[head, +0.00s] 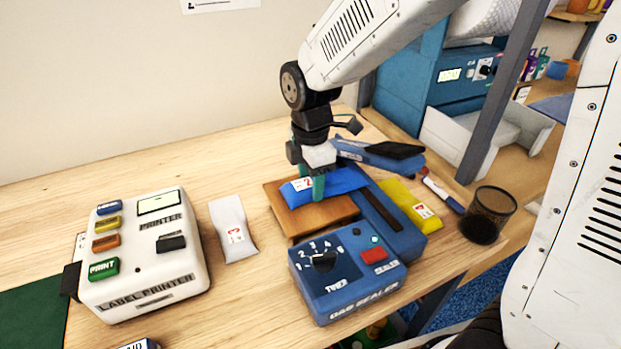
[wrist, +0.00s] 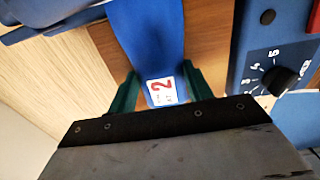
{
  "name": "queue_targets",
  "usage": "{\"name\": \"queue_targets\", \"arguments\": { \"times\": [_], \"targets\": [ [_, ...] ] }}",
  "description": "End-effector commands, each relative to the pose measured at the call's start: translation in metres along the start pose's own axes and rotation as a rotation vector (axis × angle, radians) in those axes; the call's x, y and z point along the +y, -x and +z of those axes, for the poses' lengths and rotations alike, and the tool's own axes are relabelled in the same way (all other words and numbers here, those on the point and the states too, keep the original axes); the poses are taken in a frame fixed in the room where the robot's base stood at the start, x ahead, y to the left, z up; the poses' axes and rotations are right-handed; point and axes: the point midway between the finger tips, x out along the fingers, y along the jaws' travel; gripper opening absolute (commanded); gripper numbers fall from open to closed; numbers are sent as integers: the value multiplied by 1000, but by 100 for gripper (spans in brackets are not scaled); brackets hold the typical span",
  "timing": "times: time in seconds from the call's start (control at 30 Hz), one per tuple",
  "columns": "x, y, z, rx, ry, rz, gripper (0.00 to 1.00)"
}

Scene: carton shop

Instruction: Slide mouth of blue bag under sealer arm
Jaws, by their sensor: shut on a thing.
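The blue bag (head: 343,181) has a white label with a red 2. My gripper (head: 312,180) is shut on the label end of this bag, with its green fingers on either side, above a brown wooden block (head: 318,216). In the wrist view the blue bag (wrist: 148,35) runs away from my fingers to the top edge, where its far end is cut off. The blue bag sealer (head: 345,279) stands to the right and front. Its hinged sealer arm (head: 375,156) is raised. The bag's far end reaches the sealer's bed; I cannot tell whether it is under the arm.
A yellow bag (head: 408,203) lies right of the sealer bed, with a marker (head: 441,190) and a black mesh cup (head: 488,215) beyond. Bare table lies behind the printer.

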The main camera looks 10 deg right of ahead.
Motion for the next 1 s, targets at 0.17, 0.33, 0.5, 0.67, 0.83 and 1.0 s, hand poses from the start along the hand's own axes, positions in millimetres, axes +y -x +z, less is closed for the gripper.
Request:
{"name": "queue_targets", "arguments": {
  "times": [0.17, 0.33, 0.5, 0.67, 0.83, 1.0],
  "targets": [
    [0, -2, 1, 0, 0, 0, 26],
    [0, -3, 1, 0, 0, 0, 26],
    [0, -3, 1, 0, 0, 0, 70],
    [0, -3, 1, 0, 0, 0, 76],
    [0, -2, 1, 0, 0, 0, 76],
    [1, 7, -1, 0, 0, 2, 76]
  ]
}}
